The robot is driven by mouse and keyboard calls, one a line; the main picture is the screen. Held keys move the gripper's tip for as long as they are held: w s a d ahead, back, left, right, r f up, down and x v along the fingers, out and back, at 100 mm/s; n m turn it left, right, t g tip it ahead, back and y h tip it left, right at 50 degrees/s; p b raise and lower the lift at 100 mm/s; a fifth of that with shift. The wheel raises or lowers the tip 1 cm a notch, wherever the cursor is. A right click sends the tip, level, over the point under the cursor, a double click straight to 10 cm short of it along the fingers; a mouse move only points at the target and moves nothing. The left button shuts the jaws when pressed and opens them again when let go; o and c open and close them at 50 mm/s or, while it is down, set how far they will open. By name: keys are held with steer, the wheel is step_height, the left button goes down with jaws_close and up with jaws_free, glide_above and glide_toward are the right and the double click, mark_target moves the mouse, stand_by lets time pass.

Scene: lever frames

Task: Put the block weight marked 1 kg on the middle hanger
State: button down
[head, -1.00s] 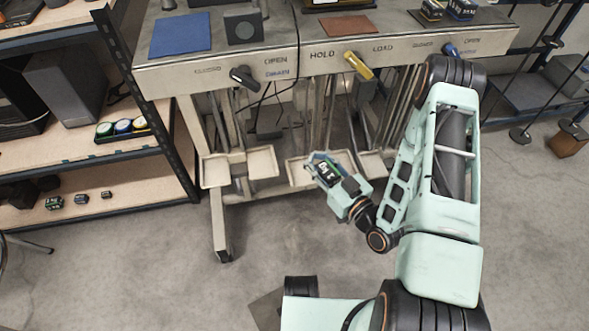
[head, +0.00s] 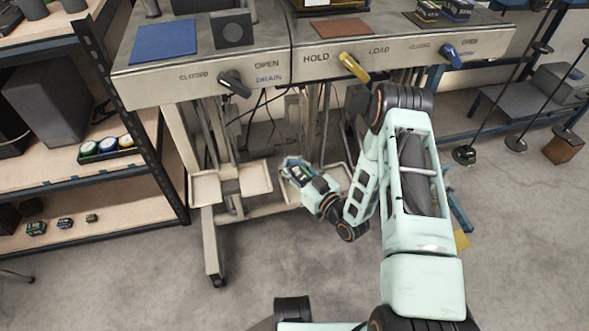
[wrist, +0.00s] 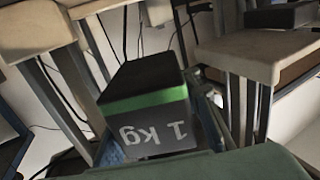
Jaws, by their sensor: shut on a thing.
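The block weight (wrist: 150,128), dark with a green band, is marked 1 kg; its marking reads upside down in the wrist view. My gripper (head: 293,170) is shut on it and holds it below the bench front, clear of the floor. In the head view, the gripper overlaps a pale tray (head: 335,173), seemingly the middle hanger's; I cannot tell whether the block touches it. The left hanger's pale trays (head: 205,188) hang to the left. The right hanger is mostly hidden behind my arm.
The bench front carries a black lever (head: 234,83), a yellow lever (head: 354,66) and a blue lever (head: 452,57). A bench leg (head: 212,240) stands front left. Shelves (head: 105,185) are at left.

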steer(key=shift+w+a+f+b, duration=0.2)
steer(key=shift+w+f, duration=0.25)
steer(key=shift+w+a+f+b, duration=0.15)
steer(key=shift+w+f, duration=0.25)
steer(key=shift+f, duration=0.05)
steer(key=f, duration=0.1)
steer(key=f+b, duration=0.2)
steer(key=shift+w+a+f, duration=0.1)
steer(key=shift+w+f, duration=0.15)
steer(key=shift+f, duration=0.1)
steer(key=shift+r, duration=0.1)
steer(key=c, duration=1.7)
jaws_free()
steer(key=shift+s+f, duration=0.1)
steer(key=shift+f, duration=0.15)
steer(key=shift+r, duration=0.1)
